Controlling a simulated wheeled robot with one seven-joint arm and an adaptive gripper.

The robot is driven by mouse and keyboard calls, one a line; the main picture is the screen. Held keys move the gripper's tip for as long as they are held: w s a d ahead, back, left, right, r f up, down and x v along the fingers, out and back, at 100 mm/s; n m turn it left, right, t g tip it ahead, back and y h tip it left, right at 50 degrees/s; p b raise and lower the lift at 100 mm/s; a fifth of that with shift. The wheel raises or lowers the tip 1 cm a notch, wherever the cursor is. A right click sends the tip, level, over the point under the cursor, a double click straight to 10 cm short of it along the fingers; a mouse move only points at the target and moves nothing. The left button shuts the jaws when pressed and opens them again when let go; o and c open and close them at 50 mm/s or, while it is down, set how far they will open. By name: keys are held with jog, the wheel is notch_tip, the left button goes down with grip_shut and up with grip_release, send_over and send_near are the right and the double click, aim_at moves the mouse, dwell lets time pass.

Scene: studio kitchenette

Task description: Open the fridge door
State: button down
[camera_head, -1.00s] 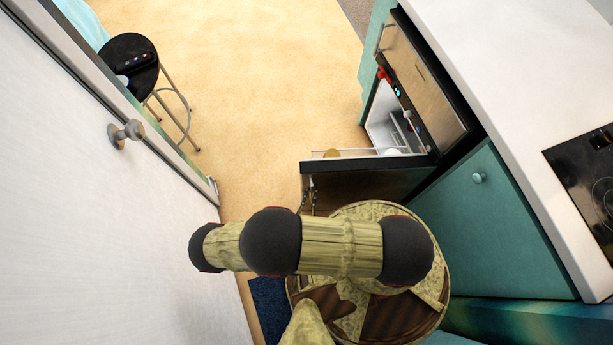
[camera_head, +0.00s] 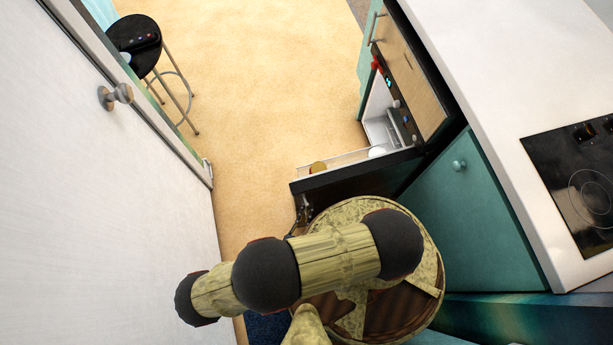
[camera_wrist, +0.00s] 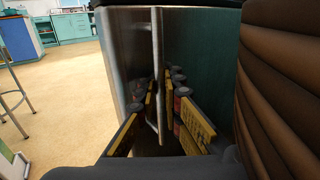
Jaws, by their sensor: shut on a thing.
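The fridge (camera_head: 378,98) is under the counter at the upper right in the head view, its pale interior partly visible. In the head view my arm hides most of the gripper and the door's lower part.
A white wall or panel with a knob (camera_head: 116,96) runs close along the left. A black stool (camera_head: 134,35) stands at the upper left. A teal cabinet (camera_head: 470,215) and white counter (camera_head: 480,70) with a black cooktop (camera_head: 580,190) are at the right. The floor beyond the door is clear.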

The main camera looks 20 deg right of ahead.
jog(key=shift+a, duration=0.45)
jog(key=c, duration=2.2)
grip_release()
jog(key=shift+o, duration=1)
jog(key=shift+d, duration=0.15)
jog(key=shift+d, duration=0.1)
jog(key=shift+r, duration=0.1)
